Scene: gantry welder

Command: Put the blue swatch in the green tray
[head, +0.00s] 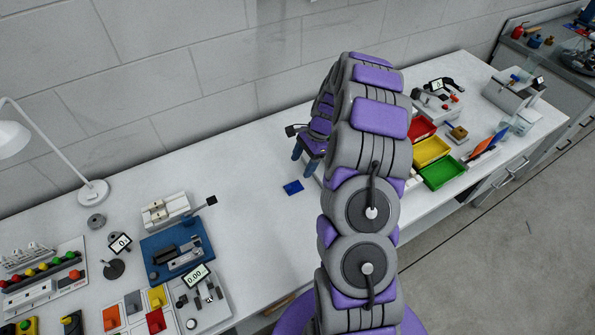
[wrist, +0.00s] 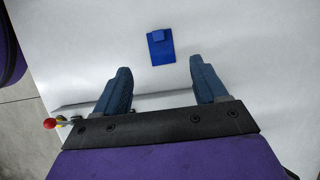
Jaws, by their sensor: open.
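The blue swatch (head: 293,187) lies flat on the white bench, just left of my gripper in the head view. In the wrist view the blue swatch (wrist: 161,47) is ahead of the fingertips, roughly midway between them, with a small raised block at its far end. My gripper (wrist: 158,72) is open and empty, its two blue fingers apart and not touching the swatch. My gripper also shows in the head view (head: 302,160), partly hidden by my arm. The green tray (head: 441,172) is right of my arm, at the bench's front edge, and looks empty.
A yellow tray (head: 432,151) and a red tray (head: 421,130) stand behind the green one. An orange and blue panel (head: 487,146) is to its right. A blue fixture (head: 178,252) and a lamp (head: 93,192) stand left. The bench around the swatch is clear.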

